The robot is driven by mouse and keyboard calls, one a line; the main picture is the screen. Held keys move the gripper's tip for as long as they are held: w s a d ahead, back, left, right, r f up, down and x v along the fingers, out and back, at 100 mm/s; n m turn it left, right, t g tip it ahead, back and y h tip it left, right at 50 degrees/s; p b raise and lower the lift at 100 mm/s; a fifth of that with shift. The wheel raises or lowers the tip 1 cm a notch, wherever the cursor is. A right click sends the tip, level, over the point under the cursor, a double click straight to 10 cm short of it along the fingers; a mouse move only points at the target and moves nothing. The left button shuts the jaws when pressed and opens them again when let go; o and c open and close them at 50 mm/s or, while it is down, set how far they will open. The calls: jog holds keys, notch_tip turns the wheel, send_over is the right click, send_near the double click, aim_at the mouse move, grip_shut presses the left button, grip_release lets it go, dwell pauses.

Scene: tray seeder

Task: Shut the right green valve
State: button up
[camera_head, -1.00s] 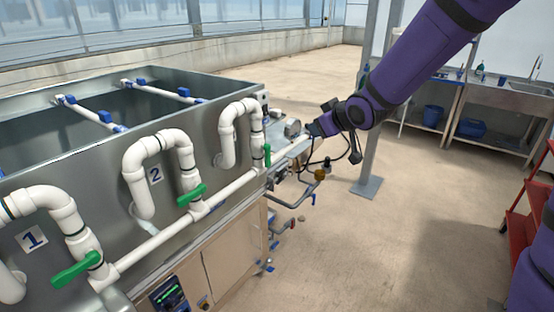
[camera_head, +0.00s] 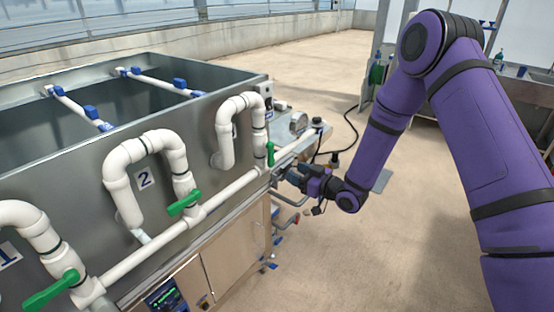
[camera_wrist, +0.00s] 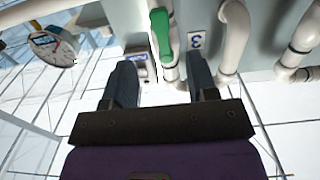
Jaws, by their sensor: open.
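The right green valve (camera_head: 270,153) is a green lever on the white pipe at the far right end of the row. In the head view its handle stands upright, along its riser pipe. In the wrist view the green handle (camera_wrist: 160,33) shows ahead of my gripper, above the gap between the fingers and left of a label with a 3. My gripper (camera_head: 284,173) is close to the right of the valve and a little below it, apart from the handle. In the wrist view my gripper (camera_wrist: 160,82) has its two fingers spread with nothing between them.
The middle green valve (camera_head: 184,202) and the left green valve (camera_head: 52,291) sit along the same white pipe (camera_head: 150,250), handles slanted across. A round gauge (camera_wrist: 52,48) is left of the fingers. The steel tank (camera_head: 215,86) stands behind the pipes. Open floor lies right.

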aim_at(273, 162)
jog(key=x, duration=1)
jog(key=shift+w+a, duration=0.2)
jog(key=shift+a, duration=0.05)
jog(key=shift+c, duration=0.3)
grip_shut()
